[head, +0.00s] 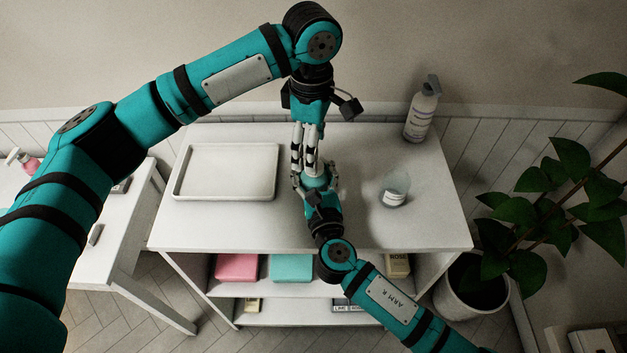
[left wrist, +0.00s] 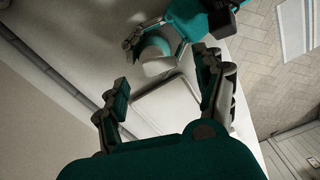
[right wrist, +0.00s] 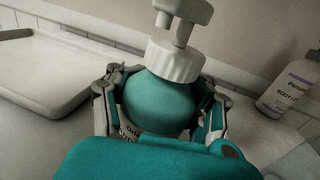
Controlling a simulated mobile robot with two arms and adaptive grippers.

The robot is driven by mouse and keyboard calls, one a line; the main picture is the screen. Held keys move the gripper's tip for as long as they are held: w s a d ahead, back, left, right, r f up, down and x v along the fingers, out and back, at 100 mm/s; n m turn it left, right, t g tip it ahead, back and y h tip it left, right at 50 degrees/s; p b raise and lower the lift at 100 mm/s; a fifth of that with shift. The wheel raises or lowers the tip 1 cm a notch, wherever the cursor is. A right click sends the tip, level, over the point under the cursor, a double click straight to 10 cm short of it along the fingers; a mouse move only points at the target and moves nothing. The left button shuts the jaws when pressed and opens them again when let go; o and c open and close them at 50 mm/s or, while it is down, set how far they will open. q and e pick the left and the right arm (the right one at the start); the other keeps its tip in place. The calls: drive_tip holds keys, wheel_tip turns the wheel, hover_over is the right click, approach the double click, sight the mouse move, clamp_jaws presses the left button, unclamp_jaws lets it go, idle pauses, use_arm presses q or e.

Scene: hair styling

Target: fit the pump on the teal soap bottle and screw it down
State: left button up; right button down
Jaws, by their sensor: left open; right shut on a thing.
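The teal soap bottle (right wrist: 158,108) is upright in my right gripper (right wrist: 155,98), which is shut around its body. The white pump (right wrist: 176,62) sits on top of the bottle, its ribbed collar over the neck and its head above, cut by the frame's edge. I cannot tell how far the collar is screwed down. My left gripper (head: 306,152) is open above the bottle, with its fingers pointing down. In the left wrist view its fingers (left wrist: 165,85) are apart and empty, with the white pump (left wrist: 158,62) beyond them. The fingers partly hide the pump in the head view.
A white tray (head: 227,146) lies left on the white table (head: 430,225). Pink and teal boxes lie on the shelf below. A potted plant (head: 560,200) is at the right.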

use_arm(q)
drive_tip(key=shift+f, duration=2.3)
